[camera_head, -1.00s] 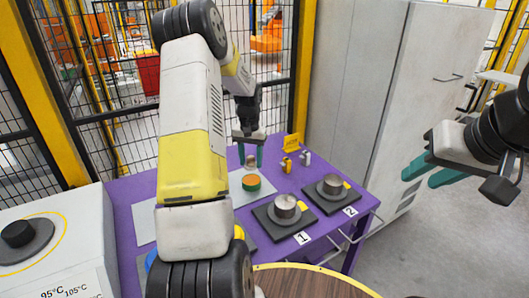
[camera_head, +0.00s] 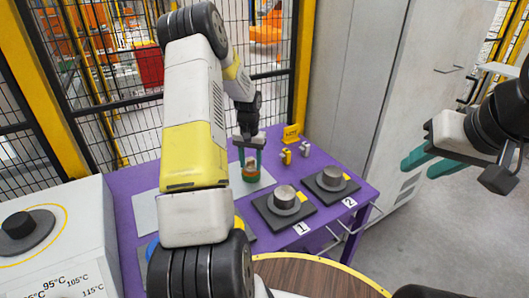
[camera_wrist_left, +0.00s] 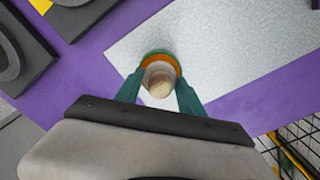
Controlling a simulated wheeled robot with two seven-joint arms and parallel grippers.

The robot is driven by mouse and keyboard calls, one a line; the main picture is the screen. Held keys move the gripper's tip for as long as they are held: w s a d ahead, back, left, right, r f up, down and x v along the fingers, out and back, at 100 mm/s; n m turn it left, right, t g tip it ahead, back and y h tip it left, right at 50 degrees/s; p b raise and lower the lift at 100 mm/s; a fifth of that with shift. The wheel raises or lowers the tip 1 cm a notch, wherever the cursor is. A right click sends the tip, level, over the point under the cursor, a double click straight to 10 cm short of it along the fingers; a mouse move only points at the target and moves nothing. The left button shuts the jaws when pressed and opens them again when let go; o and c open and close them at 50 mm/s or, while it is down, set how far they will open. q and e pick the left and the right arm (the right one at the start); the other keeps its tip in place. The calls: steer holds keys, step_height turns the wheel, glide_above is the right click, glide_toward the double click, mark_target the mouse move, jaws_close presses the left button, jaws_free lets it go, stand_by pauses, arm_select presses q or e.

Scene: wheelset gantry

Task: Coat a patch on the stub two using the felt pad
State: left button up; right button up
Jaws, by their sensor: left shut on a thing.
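The felt pad (camera_head: 249,173) is a small round piece with a green and orange base and a pale top. It stands on the light grey sheet on the purple table. In the left wrist view the felt pad (camera_wrist_left: 160,75) sits between the teal fingers. My left gripper (camera_head: 249,163) is shut on it from above. Stub two (camera_head: 331,179), a grey metal cylinder, stands on a dark square plate by the label "2" at the table's right. My right gripper (camera_head: 428,166) is open and empty, in the air to the right of the table.
Stub one (camera_head: 284,197) stands on its own dark plate, left of stub two. A grey cabinet (camera_head: 375,90) is behind right. A heater-like box (camera_head: 60,240) is at left.

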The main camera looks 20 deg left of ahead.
mark_target(250, 159)
arm_select(q)
steer(key=shift+f, duration=0.55)
stand_by(1.5)
steer(key=shift+r, duration=3.55)
